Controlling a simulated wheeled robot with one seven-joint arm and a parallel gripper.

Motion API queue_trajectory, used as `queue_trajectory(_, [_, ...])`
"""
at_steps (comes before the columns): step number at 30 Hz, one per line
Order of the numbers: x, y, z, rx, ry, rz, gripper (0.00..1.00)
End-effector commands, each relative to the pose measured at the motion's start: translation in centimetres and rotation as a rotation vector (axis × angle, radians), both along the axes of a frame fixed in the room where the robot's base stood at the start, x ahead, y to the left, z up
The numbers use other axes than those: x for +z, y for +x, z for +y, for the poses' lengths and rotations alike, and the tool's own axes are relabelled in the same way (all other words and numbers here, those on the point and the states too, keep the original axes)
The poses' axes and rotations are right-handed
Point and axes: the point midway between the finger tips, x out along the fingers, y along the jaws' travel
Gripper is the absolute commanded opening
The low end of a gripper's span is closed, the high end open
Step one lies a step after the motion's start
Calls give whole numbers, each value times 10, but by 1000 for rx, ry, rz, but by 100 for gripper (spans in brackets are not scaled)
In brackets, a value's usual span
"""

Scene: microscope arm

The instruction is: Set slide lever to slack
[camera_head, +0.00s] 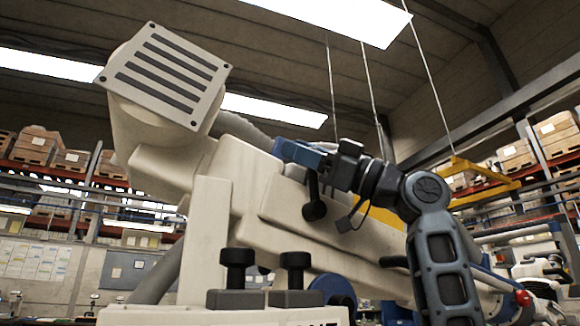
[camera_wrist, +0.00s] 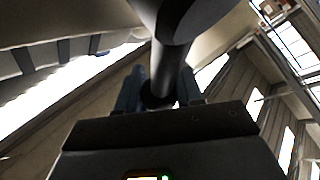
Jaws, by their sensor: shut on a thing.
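The big cream microscope arm (camera_head: 310,227) slants across the head view, from a slotted square end at upper left down to the right. My gripper (camera_head: 290,151), with blue fingers, is at the upper side of this arm. In the wrist view my gripper (camera_wrist: 163,90) has its two fingers on either side of a dark round shaft, which I take to be the slide lever (camera_wrist: 172,55). The fingers are shut on it. The shaft widens into a thick dark cylinder toward the top. In the head view a black stem with a round knob (camera_head: 315,210) shows just below my gripper. No slack marking is readable.
Two black knobs (camera_head: 238,268) (camera_head: 295,270) stand on grey blocks in front of the cream arm. A yellow hoist frame (camera_head: 480,172) hangs at right. Shelves with boxes (camera_head: 72,160) stand behind. Open air lies above my gripper.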

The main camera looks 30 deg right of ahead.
Motion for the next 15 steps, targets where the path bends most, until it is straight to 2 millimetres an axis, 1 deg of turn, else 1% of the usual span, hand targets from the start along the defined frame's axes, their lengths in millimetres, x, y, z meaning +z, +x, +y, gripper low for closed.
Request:
queue_trajectory(1, [-2, -1, -5, 1, 47, -4, 0])
queue_trajectory(6, [1, -1, -19, -1, 185, -4, 0])
queue_trajectory(15, [3, -1, -37, -2, 355, -4, 0])
